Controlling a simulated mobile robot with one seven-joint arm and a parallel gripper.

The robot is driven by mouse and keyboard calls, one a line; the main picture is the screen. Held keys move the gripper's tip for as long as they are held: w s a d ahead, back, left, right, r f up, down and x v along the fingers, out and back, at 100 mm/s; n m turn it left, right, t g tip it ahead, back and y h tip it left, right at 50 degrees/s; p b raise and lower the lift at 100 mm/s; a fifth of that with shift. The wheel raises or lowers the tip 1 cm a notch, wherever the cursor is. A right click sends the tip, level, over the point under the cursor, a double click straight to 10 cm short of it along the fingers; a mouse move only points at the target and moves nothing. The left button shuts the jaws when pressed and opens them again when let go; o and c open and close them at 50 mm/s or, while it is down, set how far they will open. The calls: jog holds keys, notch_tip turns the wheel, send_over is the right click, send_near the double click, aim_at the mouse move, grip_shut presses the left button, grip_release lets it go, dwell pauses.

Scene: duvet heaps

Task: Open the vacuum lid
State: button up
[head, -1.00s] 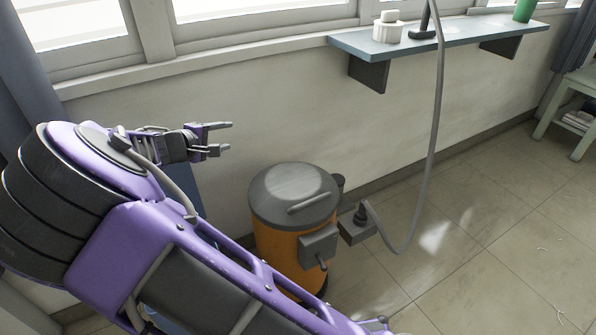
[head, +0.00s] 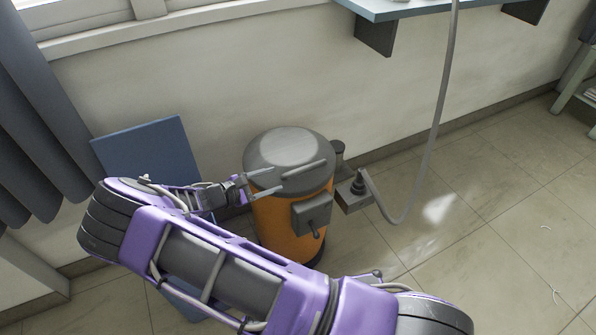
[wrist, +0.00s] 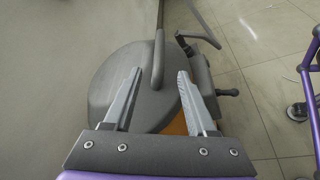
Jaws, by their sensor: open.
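The vacuum (head: 285,220) is an orange drum standing on the tiled floor by the wall. Its grey round lid (head: 285,148) is closed on top, with a bar handle (head: 304,170) across its near side. My gripper (head: 272,182) is open and empty at the lid's left front side, its fingers pointing toward the handle. In the wrist view the two fingers (wrist: 155,98) are spread over the lid (wrist: 112,88), and the handle (wrist: 158,60) lies ahead, between and beyond the tips. I cannot tell whether a finger touches the lid.
A grey box with a lever (head: 313,212) is on the drum's front. A hose (head: 437,120) runs from a side fitting (head: 355,192) up past the wall shelf (head: 400,10). A blue panel (head: 150,155) and curtain (head: 35,130) are at left.

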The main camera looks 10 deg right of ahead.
aim_at(298, 171)
jog(key=x, duration=1.1)
grip_shut()
dwell(1.1)
